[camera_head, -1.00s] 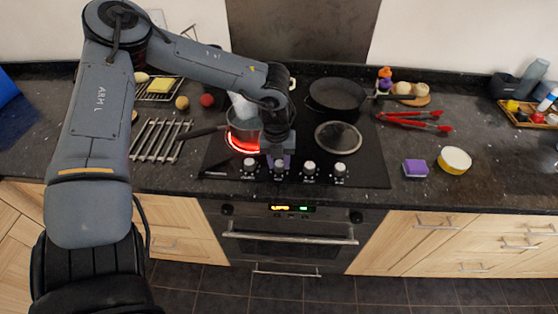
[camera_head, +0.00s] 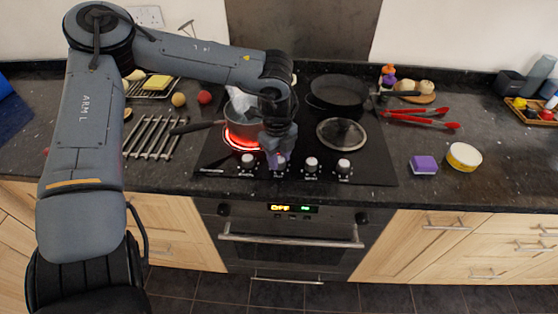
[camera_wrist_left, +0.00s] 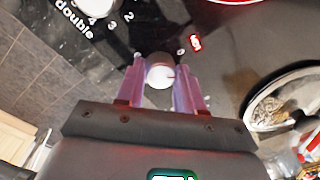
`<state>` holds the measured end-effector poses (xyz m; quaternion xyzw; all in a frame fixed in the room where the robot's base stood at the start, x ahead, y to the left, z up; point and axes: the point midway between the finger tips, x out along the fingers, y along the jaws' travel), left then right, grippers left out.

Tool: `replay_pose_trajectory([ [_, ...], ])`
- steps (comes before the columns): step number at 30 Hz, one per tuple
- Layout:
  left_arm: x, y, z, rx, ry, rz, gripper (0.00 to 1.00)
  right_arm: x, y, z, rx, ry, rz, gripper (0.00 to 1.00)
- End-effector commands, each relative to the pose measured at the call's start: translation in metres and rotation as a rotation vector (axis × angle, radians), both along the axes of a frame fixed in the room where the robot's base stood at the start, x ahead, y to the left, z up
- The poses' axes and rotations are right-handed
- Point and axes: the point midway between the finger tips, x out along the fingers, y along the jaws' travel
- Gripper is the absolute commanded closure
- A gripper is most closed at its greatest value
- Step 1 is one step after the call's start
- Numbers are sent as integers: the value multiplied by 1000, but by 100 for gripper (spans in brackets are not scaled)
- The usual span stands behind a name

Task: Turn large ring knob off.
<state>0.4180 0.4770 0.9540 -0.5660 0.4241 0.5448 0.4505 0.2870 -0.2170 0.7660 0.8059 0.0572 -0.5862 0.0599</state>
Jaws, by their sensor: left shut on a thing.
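My left gripper (camera_head: 278,164) is at the second knob from the left on the black cooktop's front row. In the left wrist view its two purple fingers (camera_wrist_left: 162,88) are shut on this white round knob (camera_wrist_left: 160,74), one finger on each side. A short red mark shows on the knob. In the head view the gripper mostly hides the knob. A large ring (camera_head: 241,137) behind it glows red under a pot (camera_head: 240,117). A red lit digit (camera_wrist_left: 196,43) shows beside the held knob. My right gripper is not in view.
Other knobs stand close by: one to the left (camera_head: 247,160) and two to the right (camera_head: 311,164), (camera_head: 343,168). A pan (camera_head: 338,91) and a lid (camera_head: 341,133) are on the right of the cooktop. The pot's handle (camera_head: 197,127) sticks out left.

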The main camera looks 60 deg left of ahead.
Motion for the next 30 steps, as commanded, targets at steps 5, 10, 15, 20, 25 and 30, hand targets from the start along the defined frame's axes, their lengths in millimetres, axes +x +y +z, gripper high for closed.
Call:
replay_pose_trajectory([
  [5,0,0,-2,0,-1,166,94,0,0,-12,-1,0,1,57],
  [10,1,-1,-2,1,-2,311,94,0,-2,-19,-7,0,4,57],
  [15,0,-1,-1,1,0,432,94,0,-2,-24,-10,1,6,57],
  [20,0,-1,0,1,-1,512,94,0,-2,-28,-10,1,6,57],
  [25,1,-1,0,0,-1,562,94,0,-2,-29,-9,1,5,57],
  [30,0,-1,0,0,-1,584,94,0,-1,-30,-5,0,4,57],
])
